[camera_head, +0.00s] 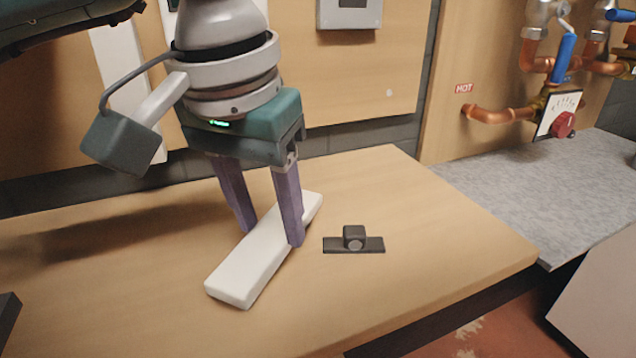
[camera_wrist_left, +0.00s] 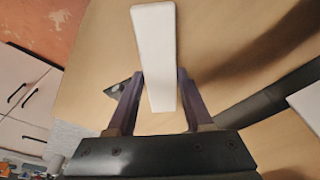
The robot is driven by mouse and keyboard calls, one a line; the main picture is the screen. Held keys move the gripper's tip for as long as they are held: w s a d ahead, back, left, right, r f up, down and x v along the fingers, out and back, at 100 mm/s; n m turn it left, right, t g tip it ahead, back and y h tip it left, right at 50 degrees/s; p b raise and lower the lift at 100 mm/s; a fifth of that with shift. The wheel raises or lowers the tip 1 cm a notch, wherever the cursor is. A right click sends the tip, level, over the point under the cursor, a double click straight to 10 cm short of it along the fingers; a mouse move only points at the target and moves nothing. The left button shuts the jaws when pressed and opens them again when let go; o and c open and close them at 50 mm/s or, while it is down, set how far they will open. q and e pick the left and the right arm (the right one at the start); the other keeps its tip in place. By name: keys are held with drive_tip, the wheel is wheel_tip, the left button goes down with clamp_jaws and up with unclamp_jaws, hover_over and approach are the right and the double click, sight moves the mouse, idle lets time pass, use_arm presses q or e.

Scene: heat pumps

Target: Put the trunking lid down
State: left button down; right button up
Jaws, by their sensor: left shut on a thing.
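The trunking lid (camera_head: 258,262) is a long white bar lying diagonally at the table top in the head view. My left gripper (camera_head: 270,236) comes down from above with its two purple fingers on either side of the lid, shut on it. In the left wrist view the lid (camera_wrist_left: 156,55) runs away from between the fingers (camera_wrist_left: 158,100). I cannot tell whether the lid's underside touches the wood all along. My right gripper is not in view.
A small black bracket-like part (camera_head: 354,242) sits on the wooden table (camera_head: 420,215), just right of the lid. Copper pipes with a red-knobbed valve (camera_head: 563,124) are at the back right, beyond a grey surface (camera_head: 545,185). The table's front and left areas are mostly clear.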

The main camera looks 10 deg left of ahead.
use_arm(q)
drive_tip(key=shift+f, duration=0.85)
drive_tip(key=shift+f, duration=0.1)
drive_tip(key=shift+c, duration=1.5)
unclamp_jaws()
